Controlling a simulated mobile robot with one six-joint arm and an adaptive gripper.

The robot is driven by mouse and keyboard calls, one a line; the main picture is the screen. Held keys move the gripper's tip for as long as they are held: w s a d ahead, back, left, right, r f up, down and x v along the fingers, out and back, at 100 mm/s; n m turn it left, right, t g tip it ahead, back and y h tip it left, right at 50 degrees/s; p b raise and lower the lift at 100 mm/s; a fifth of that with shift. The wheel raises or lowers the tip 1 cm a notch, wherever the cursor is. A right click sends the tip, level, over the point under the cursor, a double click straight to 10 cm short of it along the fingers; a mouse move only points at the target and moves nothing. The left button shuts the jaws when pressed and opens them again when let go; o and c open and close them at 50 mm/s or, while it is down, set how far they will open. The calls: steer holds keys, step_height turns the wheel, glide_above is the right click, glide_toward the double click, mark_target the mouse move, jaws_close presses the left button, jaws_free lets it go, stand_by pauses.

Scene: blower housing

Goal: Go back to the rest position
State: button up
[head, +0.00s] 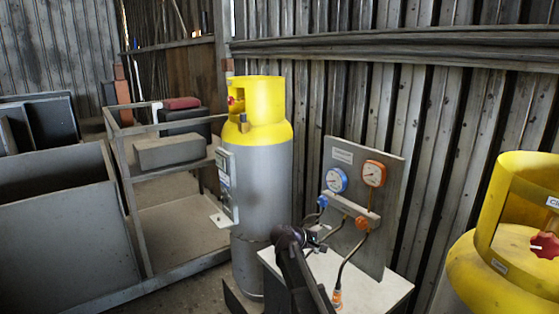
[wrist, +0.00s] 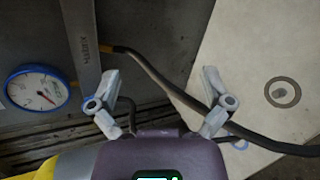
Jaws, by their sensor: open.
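My gripper (wrist: 161,95) is open in the wrist view, its two fingers spread apart with nothing held between them. A black hose (wrist: 165,82) with a yellow end runs across the view close to the fingers; I cannot tell whether they touch it. In the head view my gripper (head: 318,240) is small and dark, in front of the gauge panel (head: 345,155), just below its valve block (head: 350,210). My arm hides part of the bench there.
The blue gauge (head: 337,180) and orange gauge (head: 374,173) sit on the panel above a white bench top (head: 375,290). A grey-yellow cylinder (head: 262,180) stands left of it, another yellow-topped cylinder (head: 470,265) at right. A metal frame cart (head: 135,215) stands left.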

steer(key=s+d+f+m+g+y+p, duration=0.1)
steer(key=s+d+f+m+g+y, duration=0.15)
steer(key=s, duration=0.45)
steer(key=s+d+f+m+g+y+p, duration=0.1)
steer(key=s+d+f+m+y, duration=0.15)
steer(key=s, duration=0.55)
steer(key=s+a+f+m+g+y+p, duration=0.1)
steer(key=s+a+y, duration=0.1)
steer(key=s, duration=0.5)
steer(key=s+a+f+m+g+y+p, duration=0.1)
steer(key=s+a+m+y, duration=0.1)
steer(key=s+y, duration=0.2)
steer(key=s, duration=0.3)
steer(key=shift+m+g+y, duration=0.3)
steer(key=shift+g+y, duration=0.05)
steer(key=shift+y, duration=0.05)
